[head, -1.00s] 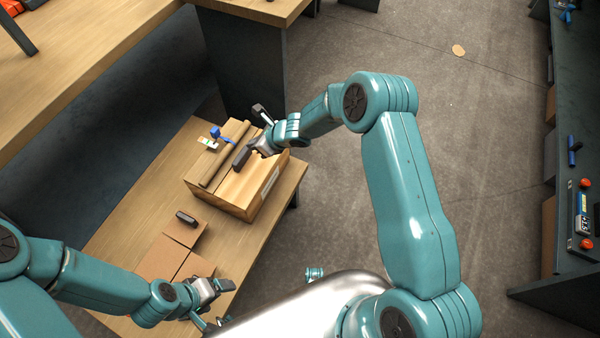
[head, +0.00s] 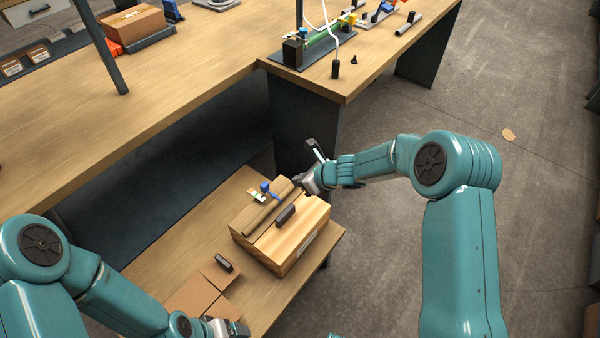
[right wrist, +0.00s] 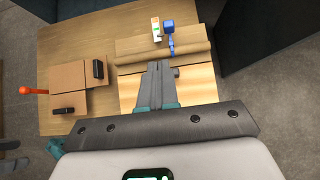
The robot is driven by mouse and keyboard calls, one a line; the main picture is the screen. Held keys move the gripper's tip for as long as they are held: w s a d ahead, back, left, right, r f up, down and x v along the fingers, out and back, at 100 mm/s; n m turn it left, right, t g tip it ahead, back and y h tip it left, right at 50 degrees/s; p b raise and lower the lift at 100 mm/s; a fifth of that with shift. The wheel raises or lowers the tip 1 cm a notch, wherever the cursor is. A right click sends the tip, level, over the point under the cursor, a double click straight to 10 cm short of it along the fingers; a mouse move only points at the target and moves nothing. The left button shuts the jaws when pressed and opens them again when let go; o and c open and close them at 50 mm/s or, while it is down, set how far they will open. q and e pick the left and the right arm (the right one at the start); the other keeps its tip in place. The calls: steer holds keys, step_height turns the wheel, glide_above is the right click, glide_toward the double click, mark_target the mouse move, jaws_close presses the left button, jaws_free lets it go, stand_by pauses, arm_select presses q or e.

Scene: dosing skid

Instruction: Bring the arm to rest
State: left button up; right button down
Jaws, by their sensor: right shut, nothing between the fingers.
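My right gripper (head: 308,183) is shut and empty.
The box bears a brown tube (head: 268,208) and a blue-handled part (head: 268,190). A flat carton (head: 200,290) with a dark block (head: 224,263) lies nearby on the low table (head: 190,232). A higher bench (head: 190,70) stands behind. Open floor (head: 390,260) is at right.

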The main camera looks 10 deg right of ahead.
steer(key=shift+d+r, duration=0.1)
steer(key=shift+r, duration=0.4)
steer(key=s+f+n+g+p, duration=0.1)
steer(key=s+f+n+g, duration=0.1)
steer(key=s+n, duration=0.6)
steer(key=s+a+f+n+g+h+p, duration=0.1)
steer(key=s+f+n, duration=0.3)
steer(key=s+n, duration=0.5)
steer(key=s+a+f+n+g+p, duration=0.1)
steer(key=s+f+n+g, duration=0.2)
steer(key=s+n, duration=0.6)
steer(key=s, duration=0.7)
steer(key=shift+s+a+g+h, duration=0.2)
steer(key=shift+s+g+h, duration=0.05)
steer(key=shift+g+h, duration=0.05)
